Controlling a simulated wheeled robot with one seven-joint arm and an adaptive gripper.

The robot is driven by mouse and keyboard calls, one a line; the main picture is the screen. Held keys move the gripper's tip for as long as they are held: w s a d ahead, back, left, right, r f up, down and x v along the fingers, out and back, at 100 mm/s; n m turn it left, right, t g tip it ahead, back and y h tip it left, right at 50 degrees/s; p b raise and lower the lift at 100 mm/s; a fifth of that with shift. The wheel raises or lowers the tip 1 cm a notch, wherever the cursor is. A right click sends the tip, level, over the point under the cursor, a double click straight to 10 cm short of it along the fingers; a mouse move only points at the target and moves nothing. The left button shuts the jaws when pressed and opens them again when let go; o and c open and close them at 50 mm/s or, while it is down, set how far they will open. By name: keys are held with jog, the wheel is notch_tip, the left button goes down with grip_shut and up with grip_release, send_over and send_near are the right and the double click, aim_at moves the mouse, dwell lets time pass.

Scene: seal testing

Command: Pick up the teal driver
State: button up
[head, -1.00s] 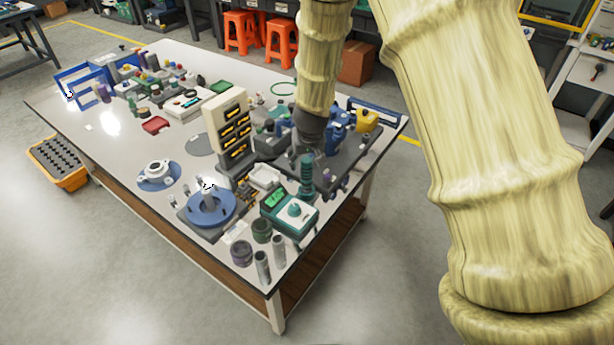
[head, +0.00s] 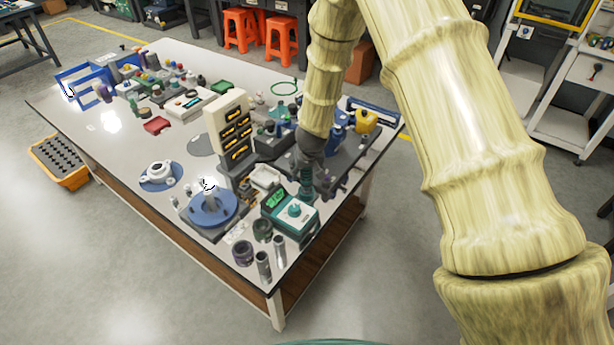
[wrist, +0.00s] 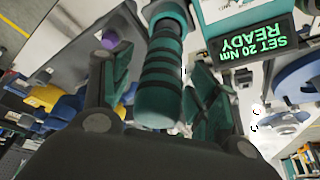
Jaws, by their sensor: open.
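The teal driver (wrist: 163,75) has a rounded handle with black bands and lies between the two fingers of my gripper (wrist: 158,82) in the wrist view. The fingers are open, one on each side of the handle, with a visible gap on both sides. In the head view the driver (head: 306,184) stands upright behind the teal tester, and my gripper (head: 318,180) is right at it, partly covering it. The driver's lower end is hard to make out there.
The teal tester (head: 290,212) with a lit green display stands close beside the driver. A beige rack (head: 228,125), a blue round fixture (head: 210,210) and dark and grey cylinders (head: 262,230) are nearby. A yellow and blue device (head: 366,120) stands behind my gripper.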

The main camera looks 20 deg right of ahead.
jog(key=shift+f, duration=0.15)
jog(key=shift+c, duration=0.4)
jog(key=c, duration=1)
jog(key=shift+w, duration=0.1)
jog(key=shift+c, duration=0.6)
